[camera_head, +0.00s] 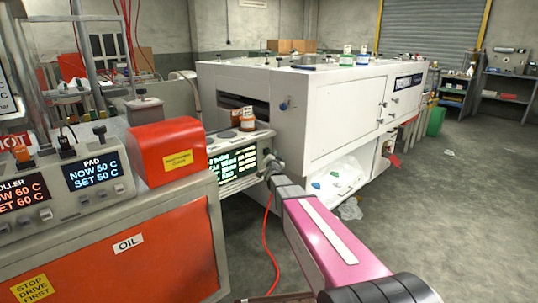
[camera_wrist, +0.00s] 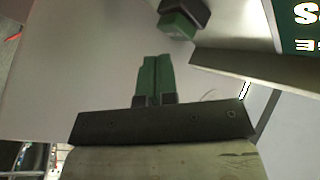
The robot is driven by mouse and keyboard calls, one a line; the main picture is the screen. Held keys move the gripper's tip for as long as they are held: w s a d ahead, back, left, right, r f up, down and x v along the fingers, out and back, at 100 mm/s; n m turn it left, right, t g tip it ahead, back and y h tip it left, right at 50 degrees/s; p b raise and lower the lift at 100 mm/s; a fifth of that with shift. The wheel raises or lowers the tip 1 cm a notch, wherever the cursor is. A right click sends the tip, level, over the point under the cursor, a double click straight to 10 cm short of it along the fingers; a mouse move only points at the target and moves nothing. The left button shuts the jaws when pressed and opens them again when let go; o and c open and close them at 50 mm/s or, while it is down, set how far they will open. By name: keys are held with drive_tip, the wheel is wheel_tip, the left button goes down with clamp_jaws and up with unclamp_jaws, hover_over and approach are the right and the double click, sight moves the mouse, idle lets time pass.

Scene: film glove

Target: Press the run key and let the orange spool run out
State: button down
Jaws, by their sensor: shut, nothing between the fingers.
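My gripper (camera_head: 270,160) is at the right end of a grey control box (camera_head: 238,182) in the head view. In the wrist view its two green fingers (camera_wrist: 155,72) are shut together and empty. A green block on a dark mount (camera_wrist: 178,25) is just beyond the fingertips, with a visible gap in the picture; I cannot tell whether it is the run key. No run label is readable. A small orange cylinder (camera_head: 247,120) stands on top of the control box; I cannot tell whether it is the orange spool.
A red-orange cover (camera_head: 166,150) and a cabinet labelled OIL (camera_head: 130,260) stand at left. A large white machine (camera_head: 330,110) is behind. A red cable (camera_head: 268,250) hangs to the floor.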

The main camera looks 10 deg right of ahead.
drive_tip(key=shift+w+a, duration=0.3)
drive_tip(key=shift+w, duration=0.05)
drive_tip(key=shift+w+a, duration=0.25)
drive_tip(key=shift+w, duration=0.1)
idle(1.1)
idle(0.4)
drive_tip(key=shift+s+d, duration=0.55)
drive_tip(key=shift+s, duration=0.15)
drive_tip(key=shift+s, duration=0.1)
